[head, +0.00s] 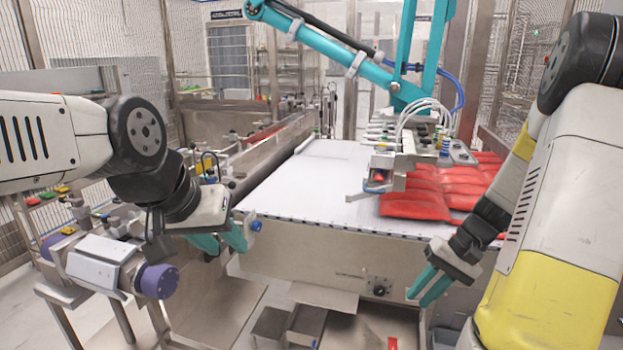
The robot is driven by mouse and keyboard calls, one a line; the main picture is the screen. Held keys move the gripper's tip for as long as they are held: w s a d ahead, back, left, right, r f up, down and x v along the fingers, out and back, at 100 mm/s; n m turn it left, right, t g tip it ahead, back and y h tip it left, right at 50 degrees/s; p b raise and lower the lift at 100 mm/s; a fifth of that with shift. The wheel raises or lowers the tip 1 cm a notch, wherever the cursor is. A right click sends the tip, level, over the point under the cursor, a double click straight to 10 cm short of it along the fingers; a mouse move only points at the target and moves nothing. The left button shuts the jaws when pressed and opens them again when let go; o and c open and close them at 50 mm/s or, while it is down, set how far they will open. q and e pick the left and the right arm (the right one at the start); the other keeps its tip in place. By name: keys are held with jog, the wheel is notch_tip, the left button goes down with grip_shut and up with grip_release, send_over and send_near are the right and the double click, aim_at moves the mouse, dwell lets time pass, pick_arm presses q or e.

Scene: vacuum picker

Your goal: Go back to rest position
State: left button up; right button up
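My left gripper (226,240) has teal fingers and hangs beside the near left corner of the white conveyor. Its two fingers show apart, with nothing between them. My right gripper (431,288) also has teal fingers and hangs in front of the conveyor's metal side, at the lower right. I see no object in it. Its fingers overlap in this view, so the gap between them is hard to judge. Both grippers are clear of the red packages (415,205).
A teal picker arm (325,45) holds a suction head (425,150) over red packages on the white conveyor (290,200). A metal roller frame with purple ends (157,281) stands at the lower left. Brown boxes (305,322) sit below the conveyor. Mesh fencing surrounds the cell.

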jog(key=s+a+r+n+t+h, duration=0.1)
jog(key=s+a+r+t, duration=0.1)
jog(key=r, duration=0.5)
jog(key=s+a+r+n+t+h, duration=0.1)
jog(key=s+a+r+t, duration=0.1)
jog(key=s+a+r, duration=0.2)
jog(key=s+a+r+n+t+h, duration=0.1)
jog(key=s+a+r+t, duration=0.1)
jog(key=r, duration=0.7)
jog(key=s+a, duration=0.1)
jog(key=a, duration=0.1)
jog(key=shift+s+a+r+h, duration=0.3)
jog(key=shift+s+r+h, duration=0.1)
